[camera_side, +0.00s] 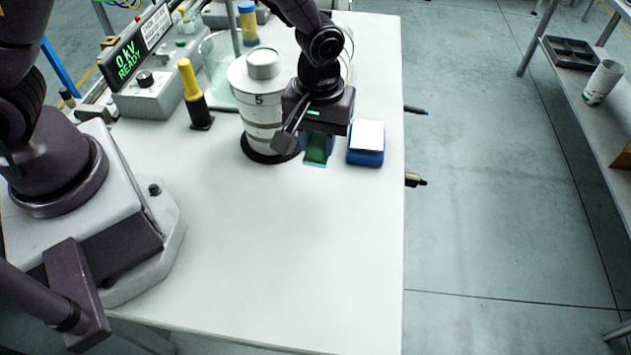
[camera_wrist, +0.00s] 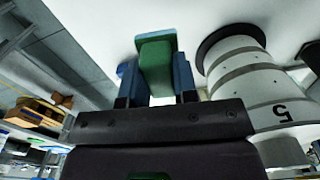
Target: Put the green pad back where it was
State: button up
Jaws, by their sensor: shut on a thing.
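The green pad (camera_side: 316,152) is between the fingers of my gripper (camera_side: 317,146), low over the white table to the right of the white cylinder marked 5. In the wrist view the pad (camera_wrist: 156,60) shows as a green block with a teal far edge. The blue fingers of my gripper (camera_wrist: 158,85) are shut on its two sides. I cannot tell whether its lower end touches the table. A blue block with a white top (camera_side: 366,142) stands just right of my gripper, apart from it.
The banded cylinder (camera_side: 262,105) stands close on the left, on a dark base; it also shows in the wrist view (camera_wrist: 245,75). A yellow-and-black tool (camera_side: 195,95) stands farther left. The table's right edge is near the blue block. The front of the table (camera_side: 290,250) is clear.

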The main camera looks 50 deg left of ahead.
jog(key=n, duration=0.1)
send_over(316, 188)
notch_tip(316, 188, down, 4)
jog(key=shift+s+f, duration=0.1)
jog(key=shift+f, duration=2.4)
jog(key=shift+f, duration=0.1)
jog(key=o, duration=0.9)
